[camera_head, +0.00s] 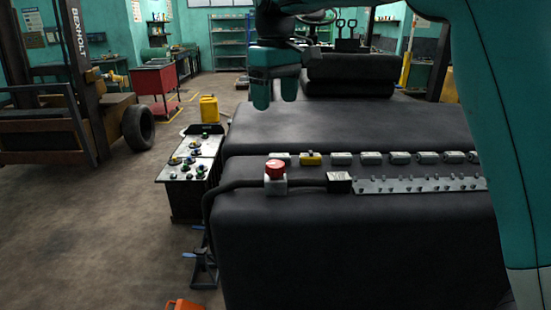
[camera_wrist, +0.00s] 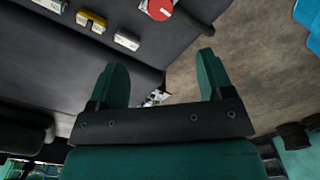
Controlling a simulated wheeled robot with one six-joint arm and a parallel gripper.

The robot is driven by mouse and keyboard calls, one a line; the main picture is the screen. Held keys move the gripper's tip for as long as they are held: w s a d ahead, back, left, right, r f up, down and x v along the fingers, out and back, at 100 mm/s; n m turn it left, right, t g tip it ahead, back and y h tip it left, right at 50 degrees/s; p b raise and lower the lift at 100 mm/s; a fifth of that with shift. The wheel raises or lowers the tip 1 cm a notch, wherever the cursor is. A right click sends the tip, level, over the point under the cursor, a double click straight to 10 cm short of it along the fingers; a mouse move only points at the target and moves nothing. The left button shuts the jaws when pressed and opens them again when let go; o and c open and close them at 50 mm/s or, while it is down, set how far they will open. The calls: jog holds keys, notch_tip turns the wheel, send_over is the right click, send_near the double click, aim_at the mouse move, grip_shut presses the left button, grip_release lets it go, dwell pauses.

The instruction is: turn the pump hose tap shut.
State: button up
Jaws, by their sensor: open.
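My gripper (camera_head: 275,95) hangs high over the left part of the black machine body, fingers pointing down. Its two green fingers stand apart with nothing between them, as the wrist view also shows (camera_wrist: 163,75). I cannot make out the pump hose tap for certain. A low cart (camera_head: 180,172) left of the machine has small green, blue and yellow knobs on its pale top panels, too small to tell apart. A bit of pale panel (camera_wrist: 155,98) with small coloured parts shows far off between the fingers in the wrist view. My gripper touches nothing.
The black machine body (camera_head: 300,225) carries a red button (camera_head: 275,167), a yellow block (camera_head: 311,158), several pale blocks and a studded metal strip (camera_head: 420,184). A yellow can (camera_head: 209,109) stands behind the cart. A forklift (camera_head: 70,110) is at left.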

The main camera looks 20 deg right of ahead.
aim_at(276, 163)
notch_tip(276, 163, down, 16)
jog(key=shift+r+p, duration=0.25)
jog(key=shift+p, duration=0.9)
jog(key=shift+c, duration=0.5)
jog(key=c, duration=0.8)
